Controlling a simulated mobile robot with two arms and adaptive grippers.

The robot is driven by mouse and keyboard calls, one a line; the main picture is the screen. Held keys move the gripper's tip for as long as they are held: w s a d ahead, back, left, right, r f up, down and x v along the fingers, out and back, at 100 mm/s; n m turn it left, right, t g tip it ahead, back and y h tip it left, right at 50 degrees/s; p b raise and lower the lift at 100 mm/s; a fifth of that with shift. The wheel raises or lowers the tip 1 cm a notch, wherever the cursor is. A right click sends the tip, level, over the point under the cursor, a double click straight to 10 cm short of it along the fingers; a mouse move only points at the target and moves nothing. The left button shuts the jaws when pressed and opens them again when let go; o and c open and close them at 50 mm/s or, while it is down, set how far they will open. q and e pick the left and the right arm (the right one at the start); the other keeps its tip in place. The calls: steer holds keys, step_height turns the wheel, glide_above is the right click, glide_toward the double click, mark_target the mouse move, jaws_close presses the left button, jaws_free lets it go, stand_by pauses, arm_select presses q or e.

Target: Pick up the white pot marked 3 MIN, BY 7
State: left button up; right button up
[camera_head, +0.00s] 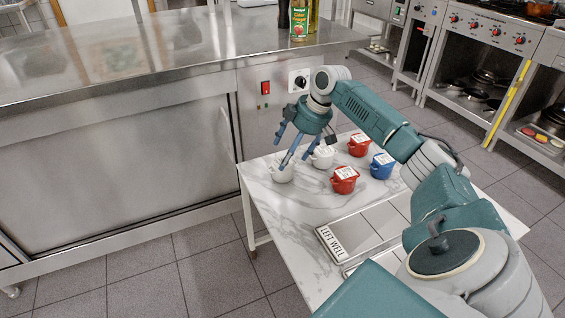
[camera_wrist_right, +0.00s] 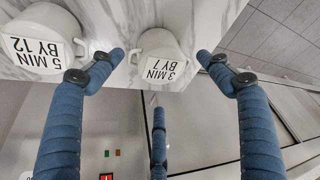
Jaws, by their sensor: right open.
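The white pot marked 3 MIN, BY 7 (camera_wrist_right: 163,50) stands on the marble table; its label is readable, upside down, in the right wrist view. In the head view this white pot (camera_head: 282,174) is at the table's left edge, partly behind my fingers. My right gripper (camera_wrist_right: 160,60) is open, with one blue fingertip on each side of the pot and a third finger lower in the picture. I cannot tell whether any finger touches it. In the head view my right gripper (camera_head: 287,152) reaches down at the pot from above. My left gripper is not in view.
A white pot marked 5 MIN, BY 12 (camera_wrist_right: 42,42) stands close beside the left finger. Two red pots (camera_head: 344,180) (camera_head: 359,145) and a blue pot (camera_head: 382,166) stand to the right. A tray labelled LEFT WELL (camera_head: 333,243) lies nearer. A steel counter (camera_head: 150,50) stands behind.

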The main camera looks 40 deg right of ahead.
steer(key=shift+x, duration=0.8)
steer(key=shift+b+x, duration=0.65)
steer(key=shift+x, duration=1.65)
steer(key=shift+s, duration=0.2)
steer(key=c, duration=1.1)
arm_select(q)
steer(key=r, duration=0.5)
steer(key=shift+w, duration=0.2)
arm_select(e)
steer(key=shift+r, duration=0.1)
steer(key=shift+c, duration=1.3)
